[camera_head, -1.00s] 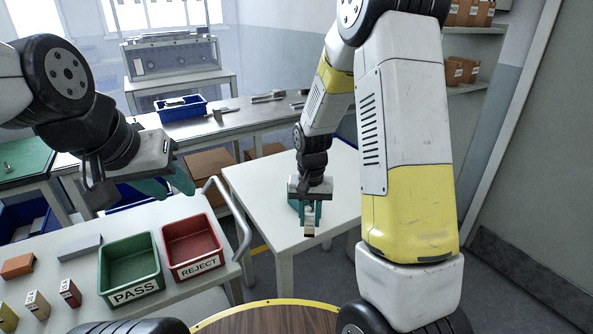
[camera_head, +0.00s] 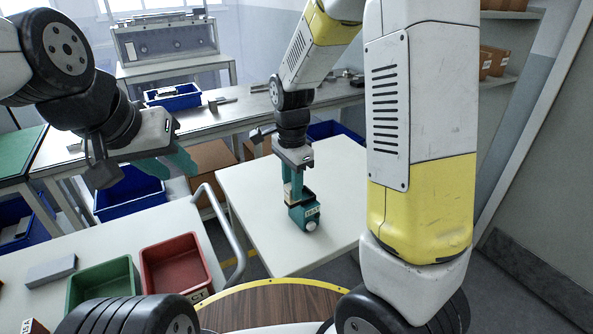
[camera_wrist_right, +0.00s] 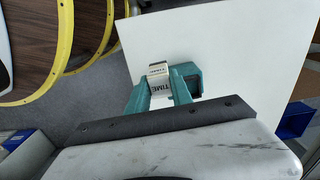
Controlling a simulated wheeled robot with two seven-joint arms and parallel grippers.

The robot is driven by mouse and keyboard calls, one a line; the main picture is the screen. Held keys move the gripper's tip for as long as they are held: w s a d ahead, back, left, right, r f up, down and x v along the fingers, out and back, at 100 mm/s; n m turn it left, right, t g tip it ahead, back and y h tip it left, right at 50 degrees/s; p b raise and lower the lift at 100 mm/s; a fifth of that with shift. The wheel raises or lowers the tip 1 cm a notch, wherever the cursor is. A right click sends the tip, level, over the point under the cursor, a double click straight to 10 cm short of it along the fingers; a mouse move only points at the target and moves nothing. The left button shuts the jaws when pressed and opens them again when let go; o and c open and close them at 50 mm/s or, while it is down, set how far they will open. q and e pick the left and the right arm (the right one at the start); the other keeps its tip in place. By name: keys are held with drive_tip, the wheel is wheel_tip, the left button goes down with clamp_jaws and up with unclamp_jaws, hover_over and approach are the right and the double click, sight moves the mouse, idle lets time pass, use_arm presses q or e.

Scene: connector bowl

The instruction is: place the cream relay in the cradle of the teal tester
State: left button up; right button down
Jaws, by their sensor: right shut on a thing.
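The cream relay (camera_wrist_right: 159,84), with dark lettering on its side, is between the teal fingers of my right gripper (camera_wrist_right: 158,92). In the head view the right gripper (camera_head: 293,183) points down over the small white table, shut on the relay (camera_head: 288,193). The teal tester (camera_head: 303,213), with a white round knob, stands directly below and beside the fingertips. It also shows in part in the right wrist view (camera_wrist_right: 194,83). The fingers hide the cradle, and I cannot tell whether the relay touches it. My left gripper (camera_head: 170,164) is open and empty over the left side.
The small white table (camera_head: 262,240) is otherwise clear. A green bin (camera_head: 105,283) and a red bin (camera_head: 177,265) stand on the left table beside a metal handle rail (camera_head: 236,240). Blue bins (camera_head: 130,197) and a cardboard box (camera_head: 210,165) sit behind.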

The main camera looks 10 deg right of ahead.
drive_tip(key=w+d, duration=0.1)
drive_tip(key=w, duration=0.1)
drive_tip(key=w+d, duration=0.1)
drive_tip(key=w, duration=0.1)
drive_tip(key=w+d, duration=0.2)
drive_tip(key=w, duration=0.1)
drive_tip(key=shift+w+f, duration=0.1)
drive_tip(key=shift+f, duration=2.05)
drive_tip(key=shift+f, duration=0.1)
drive_tip(key=c, duration=1.1)
unclamp_jaws()
drive_tip(key=shift+f, duration=0.1)
drive_tip(key=shift+c, duration=0.2)
wheel_tip(320, 180, up, 11)
drive_tip(key=s+d+r+n+t, duration=0.1)
drive_tip(key=s+r+n+t, duration=0.1)
drive_tip(key=s, duration=0.5)
drive_tip(key=s+d+r+n+t+y, duration=0.1)
drive_tip(key=s+r+n+t, duration=0.1)
drive_tip(key=s+r+n, duration=0.3)
drive_tip(key=s+d+r+n+t+y, duration=0.1)
drive_tip(key=s+r+n, duration=0.3)
drive_tip(key=s, duration=0.6)
drive_tip(key=shift+r+n+t, duration=0.15)
drive_tip(key=shift+n+t, duration=0.45)
drive_tip(key=shift+n, duration=0.6)
